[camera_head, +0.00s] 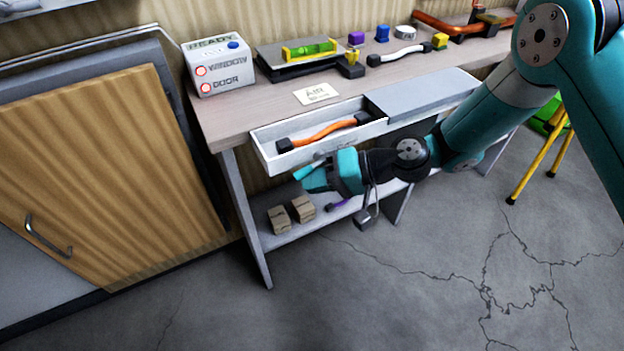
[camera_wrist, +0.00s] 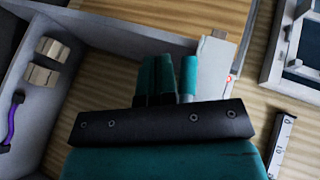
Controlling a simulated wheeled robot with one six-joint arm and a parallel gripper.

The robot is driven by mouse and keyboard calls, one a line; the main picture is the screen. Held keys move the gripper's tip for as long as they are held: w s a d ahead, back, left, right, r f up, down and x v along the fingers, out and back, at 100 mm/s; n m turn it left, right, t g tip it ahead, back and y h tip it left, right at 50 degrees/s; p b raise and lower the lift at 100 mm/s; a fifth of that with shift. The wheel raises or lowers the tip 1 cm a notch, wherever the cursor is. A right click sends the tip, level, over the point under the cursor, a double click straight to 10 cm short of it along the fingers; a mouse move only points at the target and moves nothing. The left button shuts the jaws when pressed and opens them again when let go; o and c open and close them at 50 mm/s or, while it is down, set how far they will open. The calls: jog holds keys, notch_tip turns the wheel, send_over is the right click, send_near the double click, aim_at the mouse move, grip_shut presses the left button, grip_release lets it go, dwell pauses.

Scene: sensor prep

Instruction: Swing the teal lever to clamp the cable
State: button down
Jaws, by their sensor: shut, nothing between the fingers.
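My gripper (camera_head: 318,180) is in front of the open drawer, just below its front edge. In the wrist view its teal fingers (camera_wrist: 156,78) are together with nothing between them. A lighter teal bar (camera_wrist: 190,72), probably the lever, lies close along their right side; I cannot tell whether they touch. It seems to show in the head view as a thin teal strip (camera_head: 309,169) above the fingers. Its mount is mostly hidden. An orange cable (camera_head: 325,133) with black ends lies in the white drawer (camera_head: 277,161). I cannot make out a clamp around it.
The bench top (camera_head: 240,118) holds a READY box (camera_head: 219,68), a level (camera_head: 309,50), a white cable (camera_head: 402,53) and small coloured blocks. Cardboard boxes (camera_head: 279,219) stand on the lower shelf. A wooden cabinet door (camera_head: 105,170) is at left. The floor in front is clear.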

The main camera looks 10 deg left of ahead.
notch_tip(320, 180, up, 2)
jog(key=shift+w+p, duration=0.15)
jog(key=shift+p, duration=0.45)
jog(key=d+f+b, duration=0.4)
jog(key=d+f, duration=0.5)
jog(key=shift+w+d, duration=0.35)
jog(key=shift+d, duration=0.05)
dwell(0.3)
